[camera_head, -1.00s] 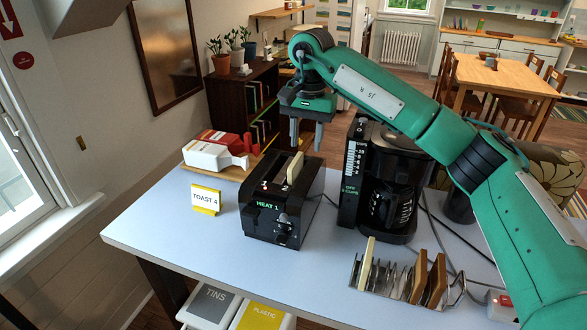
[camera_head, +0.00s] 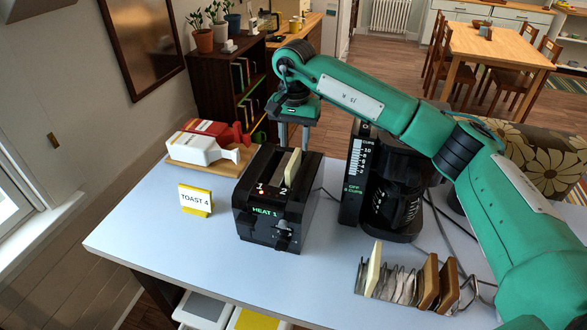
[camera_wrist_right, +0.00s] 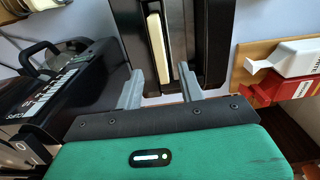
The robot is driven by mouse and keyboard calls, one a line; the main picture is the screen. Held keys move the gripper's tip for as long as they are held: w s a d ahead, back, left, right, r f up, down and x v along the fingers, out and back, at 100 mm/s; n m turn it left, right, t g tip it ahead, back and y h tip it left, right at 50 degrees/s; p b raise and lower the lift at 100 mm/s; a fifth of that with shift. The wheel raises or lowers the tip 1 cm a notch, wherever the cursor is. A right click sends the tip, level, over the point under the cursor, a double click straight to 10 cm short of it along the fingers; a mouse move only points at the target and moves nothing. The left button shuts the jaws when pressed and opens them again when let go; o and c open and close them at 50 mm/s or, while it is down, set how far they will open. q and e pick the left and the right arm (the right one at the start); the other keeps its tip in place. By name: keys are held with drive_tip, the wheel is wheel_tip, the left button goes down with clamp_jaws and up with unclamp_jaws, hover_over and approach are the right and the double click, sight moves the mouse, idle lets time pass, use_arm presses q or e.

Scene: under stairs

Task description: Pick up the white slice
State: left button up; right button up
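A pale, cream-white slice (camera_head: 293,163) stands upright in the right slot, marked 2, of the black toaster (camera_head: 262,228), its top sticking out. In the right wrist view the slice (camera_wrist_right: 157,42) lies ahead of and between the two finger lines. My right gripper (camera_head: 294,136) is open and empty, pointing down behind the slice; its fingers (camera_wrist_right: 161,88) are apart and not touching it. Another pale slice (camera_head: 374,268) stands at the left end of the wire rack (camera_head: 400,287), with brown slices (camera_head: 427,281) to its right. My left gripper is out of view.
A black coffee maker (camera_head: 393,185) stands close right of the toaster, beneath my right arm. A TOAST 4 sign (camera_head: 196,200) stands left. The front-left worktop (camera_head: 150,230) is clear.

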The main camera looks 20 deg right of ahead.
sight(294, 158)
wheel_tip(294, 158, down, 2)
drive_tip(key=shift+s+a+f+p, duration=0.1)
drive_tip(key=shift+p, duration=0.65)
wheel_tip(294, 158, down, 3)
drive_tip(key=shift+s+f+p, duration=0.1)
drive_tip(key=shift+f+p, duration=0.05)
drive_tip(key=shift+p, duration=0.8)
drive_tip(key=shift+f, duration=0.5)
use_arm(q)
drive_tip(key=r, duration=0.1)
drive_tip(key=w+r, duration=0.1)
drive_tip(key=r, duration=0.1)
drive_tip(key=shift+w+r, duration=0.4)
use_arm(e)
clamp_jaws()
